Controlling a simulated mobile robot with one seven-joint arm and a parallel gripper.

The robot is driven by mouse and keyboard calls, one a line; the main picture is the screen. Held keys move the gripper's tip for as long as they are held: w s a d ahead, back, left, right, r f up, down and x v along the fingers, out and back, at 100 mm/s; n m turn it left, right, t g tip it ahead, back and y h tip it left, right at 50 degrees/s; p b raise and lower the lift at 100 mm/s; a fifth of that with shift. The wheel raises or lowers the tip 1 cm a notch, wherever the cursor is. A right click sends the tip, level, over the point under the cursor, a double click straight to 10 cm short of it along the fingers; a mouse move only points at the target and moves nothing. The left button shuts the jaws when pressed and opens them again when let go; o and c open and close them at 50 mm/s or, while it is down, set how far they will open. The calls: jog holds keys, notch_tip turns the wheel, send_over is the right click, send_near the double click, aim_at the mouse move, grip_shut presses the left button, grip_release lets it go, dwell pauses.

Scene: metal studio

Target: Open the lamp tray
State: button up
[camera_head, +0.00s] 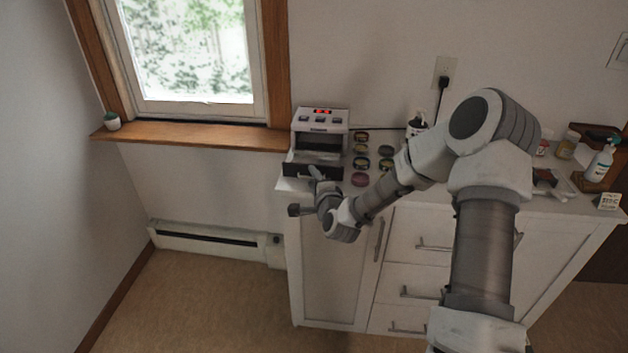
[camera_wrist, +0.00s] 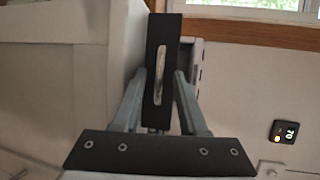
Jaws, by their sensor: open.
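The lamp (camera_head: 320,118) is a white box with a red display, at the left end of the white counter below the window. Its dark tray (camera_head: 298,171) juts out at the front, low down, and looks at least partly pulled out. In the wrist view the black tray front (camera_wrist: 154,38) stands upright, with a silver handle (camera_wrist: 159,76). My gripper (camera_head: 314,174) is at the tray's front. In the wrist view my gripper (camera_wrist: 160,82) is open, with its fingers on either side of the handle. I cannot tell whether they touch it.
Several small round coloured containers (camera_head: 360,179) stand on the counter just right of the lamp. A dark cord runs behind them to a wall outlet (camera_head: 445,72). The wooden window sill (camera_head: 190,135) is left of the lamp. The floor (camera_head: 210,305) left of the cabinet is clear.

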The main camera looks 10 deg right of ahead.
jog(key=shift+s, duration=0.1)
jog(key=p+v, duration=0.4)
jog(key=v, duration=1.1)
jog(key=shift+r, duration=0.35)
jog(key=p+v, duration=0.2)
jog(key=p, duration=0.4)
jog(key=shift+f, duration=0.2)
jog(key=shift+f, duration=0.1)
